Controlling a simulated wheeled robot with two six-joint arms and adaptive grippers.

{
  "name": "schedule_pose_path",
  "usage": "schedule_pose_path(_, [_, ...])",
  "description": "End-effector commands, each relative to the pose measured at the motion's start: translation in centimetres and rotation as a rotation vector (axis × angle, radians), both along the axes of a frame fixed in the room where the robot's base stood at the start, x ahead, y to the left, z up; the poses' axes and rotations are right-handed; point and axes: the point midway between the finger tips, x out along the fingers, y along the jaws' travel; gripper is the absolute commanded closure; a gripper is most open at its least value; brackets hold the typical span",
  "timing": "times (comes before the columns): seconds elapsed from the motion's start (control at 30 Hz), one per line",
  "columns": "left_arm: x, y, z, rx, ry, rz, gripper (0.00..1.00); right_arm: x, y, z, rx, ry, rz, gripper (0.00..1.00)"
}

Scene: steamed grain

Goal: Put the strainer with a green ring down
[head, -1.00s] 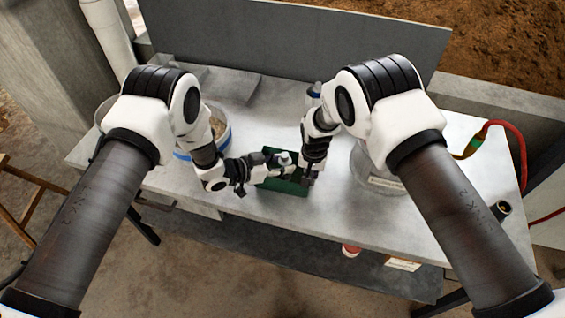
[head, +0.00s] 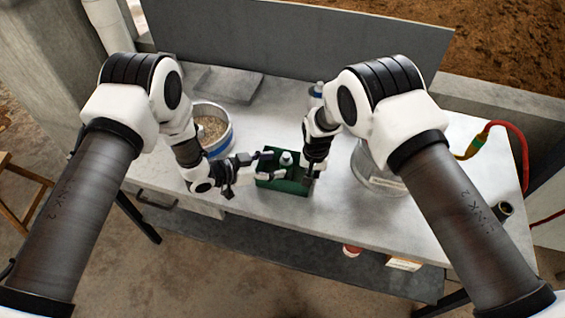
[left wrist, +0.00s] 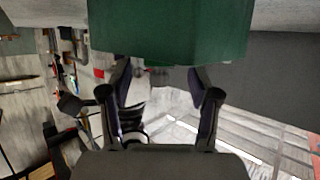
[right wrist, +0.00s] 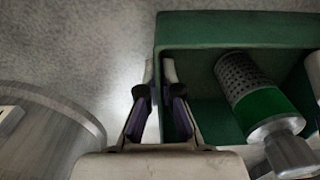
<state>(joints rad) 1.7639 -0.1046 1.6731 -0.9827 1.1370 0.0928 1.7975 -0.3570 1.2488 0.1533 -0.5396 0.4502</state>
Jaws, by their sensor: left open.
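The strainer with a green ring (right wrist: 258,98) stands in the green box, its perforated metal body deeper in and its silver end nearer the camera. In the head view its pale top (head: 286,158) shows above the green box (head: 283,186). My left gripper (head: 269,164) is open and empty, beside the strainer at the box's left side. The left wrist view shows its spread fingers, with the green box (left wrist: 170,35) beyond them.
A blue-banded bowl of grain (head: 222,137) stands left of the box. A small bottle (head: 316,92) is behind my right arm. A grey slab (head: 228,84) lies at the back left. The table front (head: 330,215) is clear.

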Motion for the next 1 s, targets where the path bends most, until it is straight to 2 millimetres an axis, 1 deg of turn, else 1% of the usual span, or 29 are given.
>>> schedule_pose_path(0.03, [-0.5,1.2,0.6,-0.002,0.001,0.006,0.38,-0.1,0.0,-0.1,-0.001,0.001,0.000,1.00])
schedule_pose_path(0.1, [-1.4,2.7,1.4,-0.001,0.001,0.005,0.38,-0.1,0.0,-0.1,-0.001,0.001,0.000,1.00])
schedule_pose_path(0.2, [-2.5,4.5,2.2,-0.003,0.000,0.004,0.38,-0.1,0.0,-0.1,-0.001,0.001,0.000,1.00])
schedule_pose_path(0.3, [-3.2,5.7,2.8,-0.001,0.000,0.002,0.38,-0.1,0.0,-0.1,-0.001,0.001,0.000,1.00])
schedule_pose_path(0.43, [-3.6,6.2,3.1,-0.001,0.000,0.000,0.38,-0.1,0.0,-0.1,-0.001,0.001,0.000,1.00])
schedule_pose_path(0.9, [-3.6,6.2,3.1,0.000,-0.001,0.000,0.38,0.0,0.0,0.0,-0.001,0.001,0.000,1.00])
schedule_pose_path(0.93, [-3.6,6.2,3.1,0.000,-0.001,0.000,0.38,0.0,0.0,0.0,-0.001,0.001,0.000,0.94])
schedule_pose_path(0.97, [-3.6,6.2,3.1,0.000,-0.001,0.000,0.38,0.0,0.0,0.0,-0.001,0.001,0.000,0.83])
schedule_pose_path(1.0, [-3.6,6.2,3.1,0.000,-0.001,0.000,0.38,0.0,0.0,0.0,0.000,0.001,0.000,0.69])
